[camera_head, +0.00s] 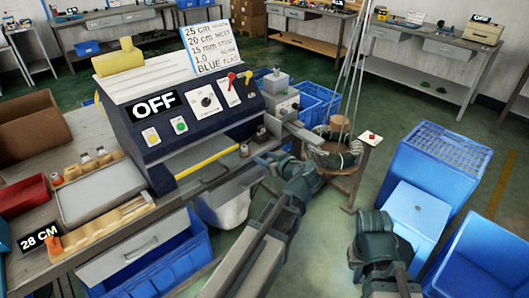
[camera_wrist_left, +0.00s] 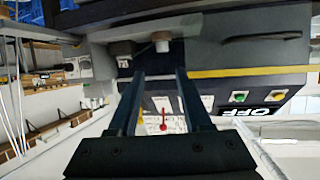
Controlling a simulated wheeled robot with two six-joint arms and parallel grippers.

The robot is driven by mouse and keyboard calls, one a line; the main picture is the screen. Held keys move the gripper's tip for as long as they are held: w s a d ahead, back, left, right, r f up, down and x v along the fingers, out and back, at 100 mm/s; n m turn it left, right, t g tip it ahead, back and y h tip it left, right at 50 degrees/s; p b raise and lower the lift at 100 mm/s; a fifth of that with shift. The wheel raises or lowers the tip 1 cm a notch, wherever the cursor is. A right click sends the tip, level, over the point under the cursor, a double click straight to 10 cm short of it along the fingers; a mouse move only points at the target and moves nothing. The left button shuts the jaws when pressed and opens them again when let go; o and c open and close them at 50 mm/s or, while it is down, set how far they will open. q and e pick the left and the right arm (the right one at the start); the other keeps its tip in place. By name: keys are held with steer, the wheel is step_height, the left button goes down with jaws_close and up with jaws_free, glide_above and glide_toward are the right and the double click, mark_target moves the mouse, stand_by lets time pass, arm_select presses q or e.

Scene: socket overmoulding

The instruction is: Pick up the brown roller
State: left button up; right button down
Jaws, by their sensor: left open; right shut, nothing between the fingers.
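A small pale roller with a brown top (camera_wrist_left: 162,41) sits on the dark front of the machine in the left wrist view. In the head view, two small rollers stand on the machine's right front, one brownish (camera_head: 244,150); I cannot tell for sure which is the brown roller. My left gripper (camera_head: 264,164) is open and empty beside the machine's front right edge. In the left wrist view its two fingers (camera_wrist_left: 160,75) point towards the roller and stay apart from it. My right gripper (camera_head: 372,222) is shut and empty over the floor at the right; its fingertips are unclear.
The machine (camera_head: 205,97) shows OFF and has a yellow bar (camera_head: 208,160). A coil stand (camera_head: 335,150) with a brown cylinder on it stands behind my left wrist. Blue crates (camera_head: 450,165) stand at the right. A grey tray (camera_head: 100,190) lies at the left.

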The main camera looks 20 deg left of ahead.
arm_select(q)
steer(key=b, duration=0.3)
glide_toward(246, 148)
steer(key=x, duration=0.3)
steer(key=shift+w+a+f, duration=0.25)
steer(key=shift+w+f, duration=0.05)
steer(key=shift+f, duration=0.05)
steer(key=b+x, duration=0.1)
steer(key=x, duration=0.4)
steer(key=shift+a+r+b, duration=0.15)
steer(key=shift+a+b, duration=0.1)
steer(key=shift+b, duration=0.15)
steer(key=shift+s+r, duration=0.1)
jaws_close()
